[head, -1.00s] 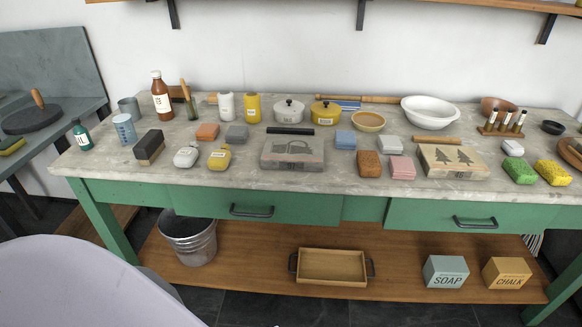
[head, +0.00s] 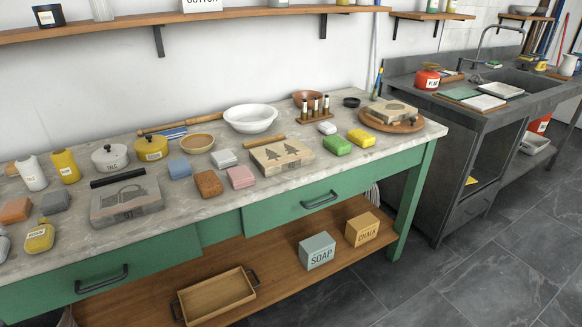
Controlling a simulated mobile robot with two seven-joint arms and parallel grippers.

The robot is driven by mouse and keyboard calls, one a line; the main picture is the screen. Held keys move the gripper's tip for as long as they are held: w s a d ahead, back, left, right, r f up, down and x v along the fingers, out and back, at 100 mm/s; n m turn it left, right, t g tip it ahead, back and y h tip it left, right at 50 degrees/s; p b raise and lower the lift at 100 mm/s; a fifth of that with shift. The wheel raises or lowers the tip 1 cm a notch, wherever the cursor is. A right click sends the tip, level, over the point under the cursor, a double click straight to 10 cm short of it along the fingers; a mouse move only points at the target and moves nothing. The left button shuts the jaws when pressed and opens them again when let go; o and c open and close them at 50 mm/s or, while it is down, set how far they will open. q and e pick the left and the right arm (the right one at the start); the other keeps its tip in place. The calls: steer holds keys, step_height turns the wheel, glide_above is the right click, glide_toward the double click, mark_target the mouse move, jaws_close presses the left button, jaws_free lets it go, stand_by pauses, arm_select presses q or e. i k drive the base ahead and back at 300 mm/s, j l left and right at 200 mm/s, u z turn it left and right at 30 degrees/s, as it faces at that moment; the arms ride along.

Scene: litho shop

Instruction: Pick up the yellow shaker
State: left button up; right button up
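A yellow shaker-like container (head: 65,167) with a small white label stands upright on the left part of the workbench in the head view. A similar white container (head: 32,173) stands close to its left. A squat yellow bottle (head: 40,237) with a label is nearer the bench's front edge. A yellow lidded pot (head: 150,149) stands further right. Neither of my grippers shows in the head view.
The green workbench (head: 290,193) carries several blocks, a printing stone (head: 125,201) and a white bowl (head: 250,119). A wooden tray (head: 216,297) lies on its lower shelf. A dark sink unit (head: 470,130) stands at the right. The floor (head: 480,270) before it is clear.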

mark_target(63, 159)
steer(key=u, duration=1.35)
